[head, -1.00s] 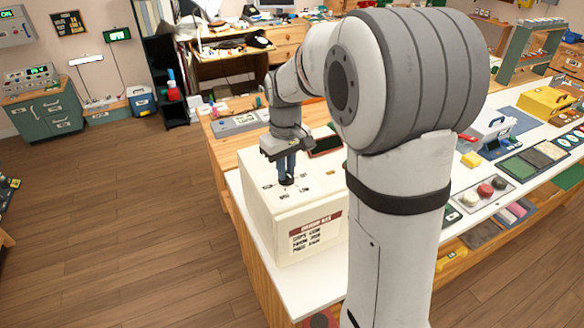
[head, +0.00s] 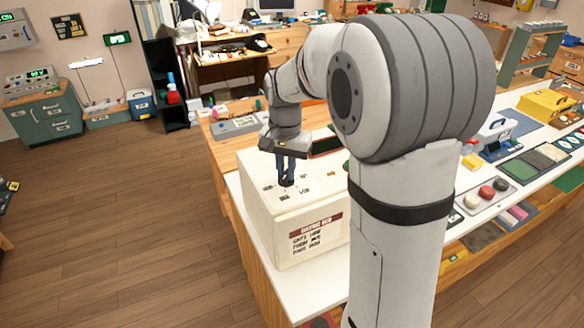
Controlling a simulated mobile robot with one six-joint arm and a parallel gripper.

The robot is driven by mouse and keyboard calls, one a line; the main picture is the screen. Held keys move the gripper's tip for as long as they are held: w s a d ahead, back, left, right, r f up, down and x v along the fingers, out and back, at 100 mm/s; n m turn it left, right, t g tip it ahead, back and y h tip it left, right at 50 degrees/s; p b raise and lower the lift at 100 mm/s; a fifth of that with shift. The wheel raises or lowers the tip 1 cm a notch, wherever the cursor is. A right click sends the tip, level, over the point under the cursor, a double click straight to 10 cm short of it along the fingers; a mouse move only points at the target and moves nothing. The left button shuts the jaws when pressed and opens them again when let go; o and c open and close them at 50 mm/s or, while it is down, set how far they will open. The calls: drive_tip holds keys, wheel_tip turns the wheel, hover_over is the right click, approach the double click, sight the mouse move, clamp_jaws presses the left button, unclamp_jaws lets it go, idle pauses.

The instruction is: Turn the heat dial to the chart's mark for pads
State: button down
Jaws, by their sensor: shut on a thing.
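A cream box (head: 258,222) stands on the white counter, and the small dark heat dial (head: 287,183) is on its top face. Small dark marks lie on the top around the dial, too small to read. The chart (head: 317,236) is on the box's front face, a dark red header over several lines of black print that I cannot read surely. My gripper (head: 287,178) points straight down from above and is shut on the dial. The fingers hide most of the dial, so I cannot tell which mark it points to.
My arm covers the middle and right of the view. A dark-framed board (head: 325,146) lies behind the box. On the counter at right are a panel with round buttons (head: 485,194), coloured trays and a yellow case (head: 545,103). Open wooden floor (head: 120,220) is at left.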

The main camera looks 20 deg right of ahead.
sight(286, 173)
drive_tip(key=m, duration=0.4)
drive_tip(key=shift+w+r+m, duration=0.1)
drive_tip(key=shift+w+m, duration=0.1)
drive_tip(key=shift+m, duration=0.1)
drive_tip(key=m, duration=0.4)
drive_tip(key=shift+b, duration=0.3)
drive_tip(key=shift+m, duration=0.4)
drive_tip(key=c, duration=1.4)
unclamp_jaws()
drive_tip(key=shift+c, duration=0.2)
wheel_tip(286, 173, up, 8)
drive_tip(key=shift+f, duration=0.2)
